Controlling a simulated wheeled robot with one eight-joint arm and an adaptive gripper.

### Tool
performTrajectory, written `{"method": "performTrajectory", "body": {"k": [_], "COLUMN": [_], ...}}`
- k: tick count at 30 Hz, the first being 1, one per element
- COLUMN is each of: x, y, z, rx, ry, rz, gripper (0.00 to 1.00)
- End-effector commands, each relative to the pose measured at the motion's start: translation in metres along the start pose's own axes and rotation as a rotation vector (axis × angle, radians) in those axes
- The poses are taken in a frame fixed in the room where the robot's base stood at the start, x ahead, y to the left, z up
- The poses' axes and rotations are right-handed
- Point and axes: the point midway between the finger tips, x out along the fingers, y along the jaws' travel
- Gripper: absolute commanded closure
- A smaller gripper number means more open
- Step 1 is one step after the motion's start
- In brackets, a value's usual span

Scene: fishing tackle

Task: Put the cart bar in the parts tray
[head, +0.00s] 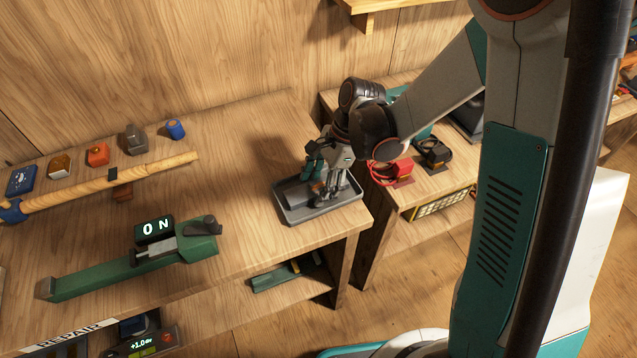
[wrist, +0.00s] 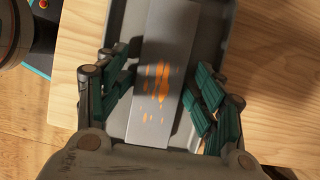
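The cart bar (wrist: 168,35) is a flat grey bar with orange rust-like patches. In the wrist view it lies lengthwise over the floor of the grey parts tray (wrist: 216,40). In the head view the tray (head: 320,212) sits at the bench's right front corner, with the bar (head: 297,197) appearing to rest inside it, partly hidden by my gripper. My gripper (head: 331,190) points down into the tray. In the wrist view its green-padded fingers (wrist: 163,95) are spread on both sides of the bar, with narrow gaps. Whether the bar lies fully flat is hard to tell.
A green device with a display reading "0 N" (head: 155,229) stands left on the bench. A wooden rod (head: 150,172) lies behind it, with several small items at the back. A lower bench with red (head: 392,168) and black items stands right. The bench middle is clear.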

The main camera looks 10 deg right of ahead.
Motion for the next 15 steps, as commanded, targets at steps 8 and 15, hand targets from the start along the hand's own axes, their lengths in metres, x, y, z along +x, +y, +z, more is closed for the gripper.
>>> {"method": "performTrajectory", "body": {"k": [8, 15], "x": [-0.001, -0.027], "y": [0.0, 0.0], "z": [0.001, 0.004], "rx": [0.0, 0.002], "ry": [-0.001, -0.001], "rz": [-0.001, -0.001], "gripper": [0.39, 0.39]}}
